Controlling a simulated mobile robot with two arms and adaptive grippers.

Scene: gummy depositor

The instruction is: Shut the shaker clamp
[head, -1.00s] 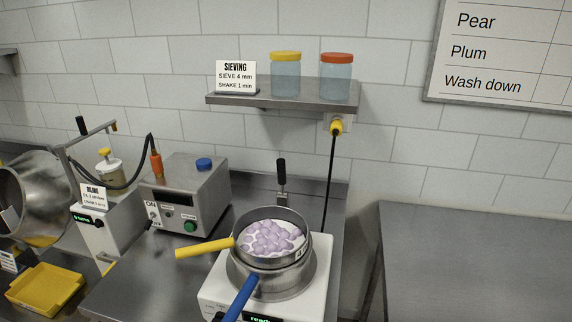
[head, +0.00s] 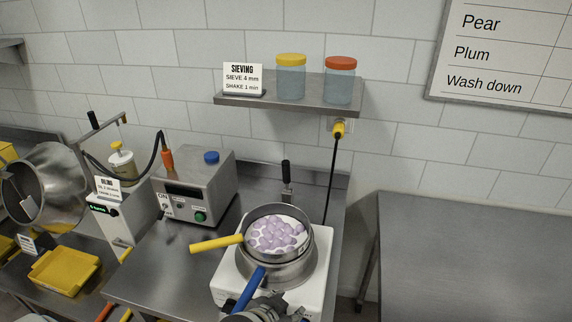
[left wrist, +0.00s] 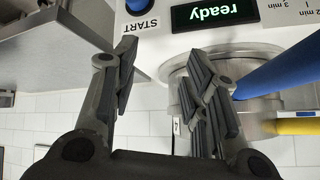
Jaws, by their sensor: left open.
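The shaker (head: 318,245) is a white base on the steel bench, also in the left wrist view as a white front with a green "ready" display (left wrist: 215,12). A round metal sieve (head: 249,236) sits on it, holding lilac gummies, with a yellow handle to the left and a blue handle toward me. The clamp's black grip (head: 286,172) stands upright on a metal lever behind the sieve. My left gripper (left wrist: 163,75) is open and empty in front of the shaker. A grey part of my arm shows at the head view's bottom edge. My right gripper is not visible.
A grey control box (head: 195,187) with a green button stands left of the shaker. A shelf (head: 285,107) with two jars and a sieving sign is above. A black cable hangs behind. The right bench (head: 475,260) is bare.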

